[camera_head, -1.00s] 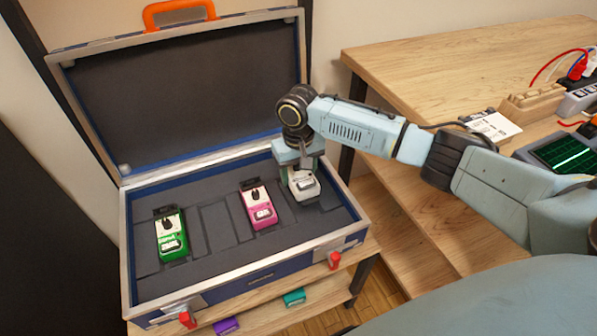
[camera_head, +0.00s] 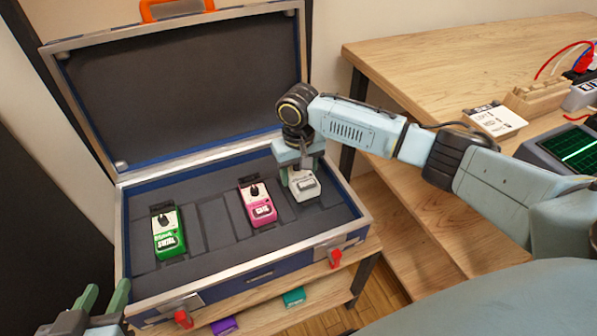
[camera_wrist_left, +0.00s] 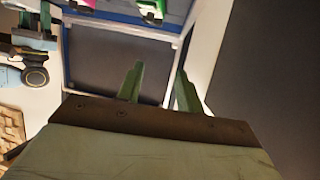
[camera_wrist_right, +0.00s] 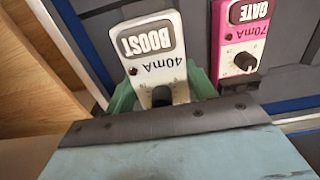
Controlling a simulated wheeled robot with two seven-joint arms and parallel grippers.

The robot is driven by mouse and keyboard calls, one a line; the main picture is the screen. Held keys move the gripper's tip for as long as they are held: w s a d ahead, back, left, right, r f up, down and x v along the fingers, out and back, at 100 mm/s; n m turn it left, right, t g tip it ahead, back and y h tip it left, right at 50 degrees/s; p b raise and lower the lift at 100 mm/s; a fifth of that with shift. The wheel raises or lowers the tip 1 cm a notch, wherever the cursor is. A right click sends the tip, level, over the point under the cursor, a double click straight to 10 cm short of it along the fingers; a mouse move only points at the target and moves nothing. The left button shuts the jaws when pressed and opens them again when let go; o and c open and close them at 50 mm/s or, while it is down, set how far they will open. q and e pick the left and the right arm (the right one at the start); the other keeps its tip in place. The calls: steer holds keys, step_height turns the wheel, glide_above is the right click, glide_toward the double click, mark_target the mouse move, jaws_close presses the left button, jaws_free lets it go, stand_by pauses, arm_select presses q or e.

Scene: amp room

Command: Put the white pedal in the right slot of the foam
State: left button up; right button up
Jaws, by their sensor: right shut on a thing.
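The white pedal (camera_head: 304,187) is at the right end of the dark foam (camera_head: 218,217) inside the open case. My right gripper (camera_head: 298,168) is shut on it from above. In the right wrist view the white pedal (camera_wrist_right: 150,62) shows the labels BOOST and 40mA, between the fingers. Whether it sits fully down in the right slot is hard to tell. My left gripper (camera_head: 103,305) is open and empty at the lower left, outside the case. Its two green fingers (camera_wrist_left: 158,88) stand apart in the left wrist view.
A pink pedal (camera_head: 257,205) and a green pedal (camera_head: 169,234) sit in other foam slots, with an empty slot between them. The case lid (camera_head: 185,95) stands open behind. Purple (camera_head: 225,326) and teal (camera_head: 293,297) pedals lie on a lower shelf. A wooden desk (camera_head: 450,55) is at the right.

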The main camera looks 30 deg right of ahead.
steer(key=shift+f, duration=0.2)
arm_select(q)
steer(key=shift+w+d+r+t+h+b, duration=0.1)
steer(key=shift+w+d+r+t+h, duration=0.1)
steer(key=shift+r+t, duration=0.3)
steer(key=shift+w+d+r+t+h+b, duration=0.15)
steer(key=shift+w+r+t, duration=0.15)
steer(key=shift+r, duration=0.35)
steer(key=shift+w+d+r+t+h+b, duration=0.1)
steer(key=shift+w+d+r+t, duration=0.1)
steer(key=shift+r+t, duration=0.3)
arm_select(e)
steer(key=shift+f, duration=1.2)
arm_select(q)
steer(key=shift+r+p, duration=1.45)
steer(key=shift+r, duration=0.05)
steer(key=shift+r, duration=0.2)
arm_select(e)
steer(key=shift+f, duration=0.6)
arm_select(q)
steer(key=shift+s+r+p, duration=0.1)
steer(key=shift+r+p, duration=0.25)
steer(key=shift+p, duration=0.2)
arm_select(e)
steer(key=shift+f, duration=0.15)
steer(key=shift+s+f, duration=0.15)
